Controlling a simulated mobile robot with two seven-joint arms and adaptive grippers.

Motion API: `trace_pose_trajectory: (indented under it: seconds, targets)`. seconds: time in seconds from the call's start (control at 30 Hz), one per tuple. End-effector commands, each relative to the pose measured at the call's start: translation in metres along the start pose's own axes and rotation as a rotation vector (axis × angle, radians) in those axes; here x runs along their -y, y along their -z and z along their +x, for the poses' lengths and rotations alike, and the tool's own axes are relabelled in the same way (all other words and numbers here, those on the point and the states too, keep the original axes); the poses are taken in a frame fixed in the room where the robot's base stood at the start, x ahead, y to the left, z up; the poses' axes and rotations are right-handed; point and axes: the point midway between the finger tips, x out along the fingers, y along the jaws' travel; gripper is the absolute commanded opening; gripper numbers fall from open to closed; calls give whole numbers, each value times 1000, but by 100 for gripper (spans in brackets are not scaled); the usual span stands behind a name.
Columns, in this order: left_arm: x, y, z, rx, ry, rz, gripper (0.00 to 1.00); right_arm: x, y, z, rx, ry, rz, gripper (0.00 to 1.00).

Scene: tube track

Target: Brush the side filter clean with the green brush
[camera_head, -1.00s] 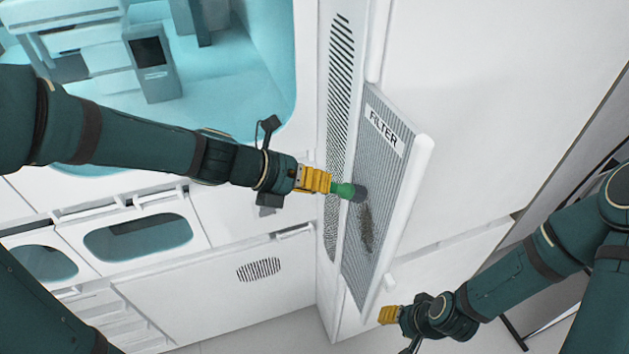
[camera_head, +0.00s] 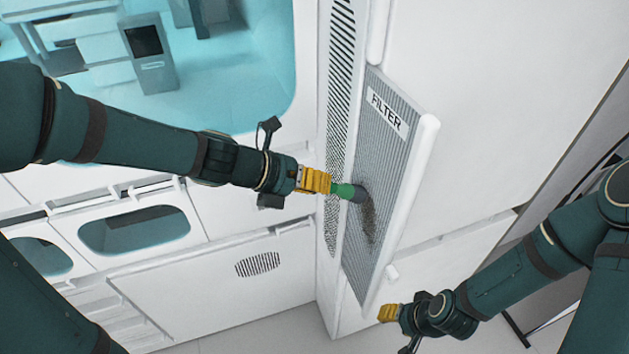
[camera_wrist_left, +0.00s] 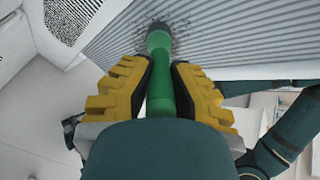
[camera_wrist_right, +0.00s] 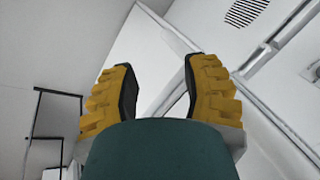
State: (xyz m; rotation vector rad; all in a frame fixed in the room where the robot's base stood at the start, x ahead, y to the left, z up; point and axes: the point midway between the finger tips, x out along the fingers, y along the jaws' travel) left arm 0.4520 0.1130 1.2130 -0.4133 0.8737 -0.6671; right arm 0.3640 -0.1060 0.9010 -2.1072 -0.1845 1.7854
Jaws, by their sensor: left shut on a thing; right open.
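The side filter (camera_head: 385,185) is a grey ribbed panel labelled FILTER, standing open at an angle from the white cabinet. A dark patch of dirt (camera_head: 369,220) lies on its lower middle. My left gripper (camera_head: 328,184) is shut on the green brush (camera_head: 343,190). The brush's dark bristle head (camera_head: 359,194) is at the filter face, at the top of the dirt patch. In the left wrist view the green brush (camera_wrist_left: 160,85) sits between the yellow fingers, its head against the ribs among dark specks. My right gripper (camera_head: 388,313) is open and empty, low beside the filter's bottom end; its fingers show apart in the right wrist view (camera_wrist_right: 160,85).
A slotted vent (camera_head: 340,60) runs up the cabinet side left of the filter. A white rounded edge (camera_head: 408,210) borders the filter on the right. White wall panels with a small vent (camera_head: 258,264) stand at lower left.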

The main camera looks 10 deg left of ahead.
Motion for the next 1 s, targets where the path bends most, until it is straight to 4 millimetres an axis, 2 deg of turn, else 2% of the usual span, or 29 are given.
trace_pose_trajectory:
  seconds: [0.37,0.73,1.0]
  targets:
    - [0,0,1,-1,2,2,0,0,0,0,0,0,0,47]
    - [10,-9,-9,0,2,2,0,6,2,-16,0,0,0,47]
    - [13,-12,-11,0,2,2,0,8,3,-20,0,0,0,47]
